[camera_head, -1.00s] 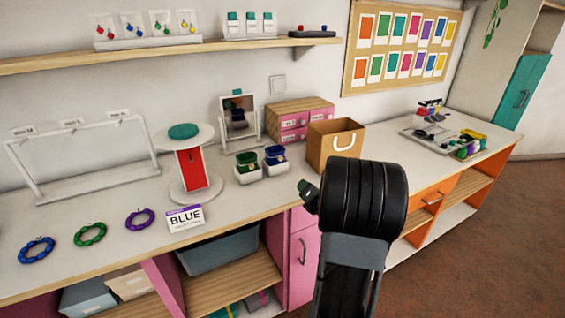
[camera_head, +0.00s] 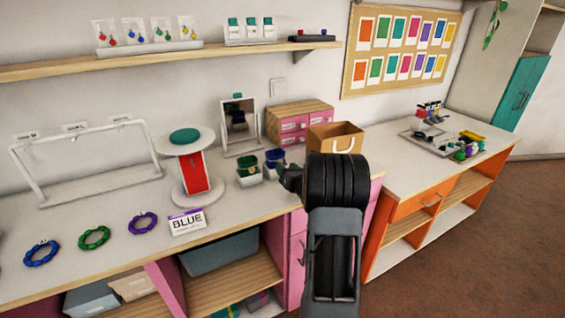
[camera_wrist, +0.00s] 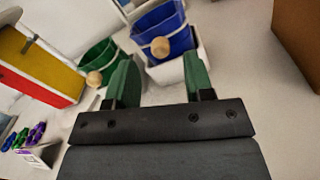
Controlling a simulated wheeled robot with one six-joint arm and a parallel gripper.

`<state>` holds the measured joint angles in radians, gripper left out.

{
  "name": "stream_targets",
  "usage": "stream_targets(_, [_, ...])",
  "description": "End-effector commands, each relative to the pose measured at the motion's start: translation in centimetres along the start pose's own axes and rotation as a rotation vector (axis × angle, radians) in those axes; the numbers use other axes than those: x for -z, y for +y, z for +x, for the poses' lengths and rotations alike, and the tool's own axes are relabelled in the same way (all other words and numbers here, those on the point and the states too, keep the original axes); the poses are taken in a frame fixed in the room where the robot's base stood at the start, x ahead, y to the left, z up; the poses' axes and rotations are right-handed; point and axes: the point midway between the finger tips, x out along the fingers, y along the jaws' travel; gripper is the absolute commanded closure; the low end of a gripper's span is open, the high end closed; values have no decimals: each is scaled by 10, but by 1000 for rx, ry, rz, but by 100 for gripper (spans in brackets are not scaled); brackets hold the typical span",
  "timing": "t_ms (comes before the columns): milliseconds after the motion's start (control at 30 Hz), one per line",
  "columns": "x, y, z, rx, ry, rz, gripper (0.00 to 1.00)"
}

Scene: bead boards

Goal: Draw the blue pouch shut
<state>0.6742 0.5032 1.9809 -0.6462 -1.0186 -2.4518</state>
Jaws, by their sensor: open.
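The blue pouch (camera_wrist: 168,33) stands open-topped in a white holder (camera_wrist: 182,70) in the wrist view, with a round wooden bead (camera_wrist: 160,47) on its near side. The pouch also shows in the head view (camera_head: 274,155), just left of my arm. My gripper (camera_wrist: 162,78) is open, with two green fingers apart and nothing between them. It is just short of the blue pouch, with the bead ahead, roughly between the fingers in the picture. The green pouch (camera_wrist: 97,60) with its own wooden bead (camera_wrist: 94,79) stands to the left, close to the left finger.
A paper bag (camera_head: 334,138) stands right of the pouches. A mirror (camera_head: 239,125) and pink drawers (camera_head: 292,127) stand behind. A BLUE card (camera_head: 188,221), bracelets (camera_head: 94,237) and a round stand (camera_head: 186,145) are to the left. The front counter between is clear.

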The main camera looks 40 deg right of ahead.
Motion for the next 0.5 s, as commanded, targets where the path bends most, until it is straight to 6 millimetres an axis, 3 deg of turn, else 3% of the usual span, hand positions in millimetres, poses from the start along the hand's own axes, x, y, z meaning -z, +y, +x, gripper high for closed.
stream_targets(200, [0, 0, 25, -1, 1, 1, 52])
stream_targets(500, [0, 0, 34, 1, 0, 1, 52])
